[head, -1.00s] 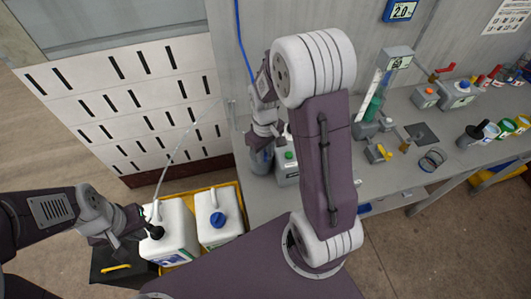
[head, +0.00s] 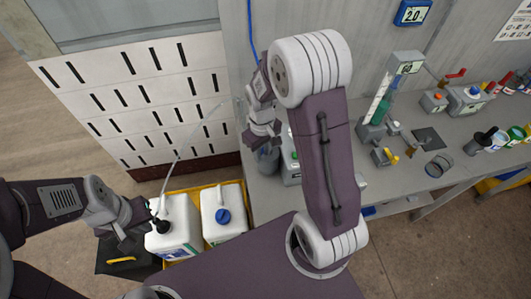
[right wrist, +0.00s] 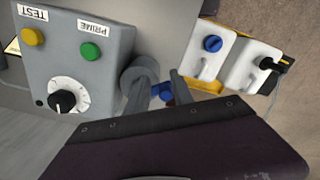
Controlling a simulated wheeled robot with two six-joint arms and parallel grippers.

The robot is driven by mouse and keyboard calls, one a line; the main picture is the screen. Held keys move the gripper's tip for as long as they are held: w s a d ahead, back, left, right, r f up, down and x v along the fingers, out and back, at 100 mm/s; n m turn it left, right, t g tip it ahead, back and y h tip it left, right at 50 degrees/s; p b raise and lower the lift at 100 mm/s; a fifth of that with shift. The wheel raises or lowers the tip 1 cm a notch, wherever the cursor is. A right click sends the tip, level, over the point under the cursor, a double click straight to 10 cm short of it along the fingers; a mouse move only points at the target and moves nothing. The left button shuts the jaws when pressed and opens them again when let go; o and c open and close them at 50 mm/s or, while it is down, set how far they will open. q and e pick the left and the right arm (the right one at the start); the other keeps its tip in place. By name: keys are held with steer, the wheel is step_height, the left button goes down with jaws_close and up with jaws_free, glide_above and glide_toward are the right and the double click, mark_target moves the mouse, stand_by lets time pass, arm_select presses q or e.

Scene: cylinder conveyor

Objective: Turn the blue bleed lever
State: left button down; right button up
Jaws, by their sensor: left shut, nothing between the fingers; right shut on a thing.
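The blue bleed lever (right wrist: 166,92) shows in the right wrist view as a small blue piece between my right gripper's fingers, partly hidden by them. My right gripper (right wrist: 158,90) is shut on it, beside a grey round body. In the head view my right gripper (head: 264,138) is over a grey cylinder (head: 268,160) at the bench's left end, and the lever is hidden there. My left gripper (head: 148,224) is shut and empty, close to the black cap (head: 163,227) of the left white canister (head: 174,242); I cannot tell whether they touch.
A grey control box (right wrist: 84,60) with yellow and green buttons and a dial stands beside my right gripper. A second white canister (head: 222,202) with a blue cap sits in the yellow tray. A gauge stand (head: 386,95) and several containers occupy the bench (head: 405,170).

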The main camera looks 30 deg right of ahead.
steer(key=shift+w+r, duration=0.1)
steer(key=shift+w, duration=0.2)
steer(key=shift+w+a+r+p, duration=0.1)
steer(key=shift+w+p, duration=0.2)
steer(key=shift+w, duration=0.2)
jaws_close()
steer(key=shift+w+f, duration=0.2)
steer(key=shift+f, duration=0.1)
steer(key=shift+w+r, duration=0.1)
steer(key=shift+r, duration=0.05)
steer(key=shift+o, duration=2.2)
jaws_free()
steer(key=o, duration=0.4)
steer(key=shift+a, duration=0.1)
steer(key=shift+w+r, duration=0.1)
steer(key=shift+d, duration=0.2)
steer(key=shift+c, duration=0.6)
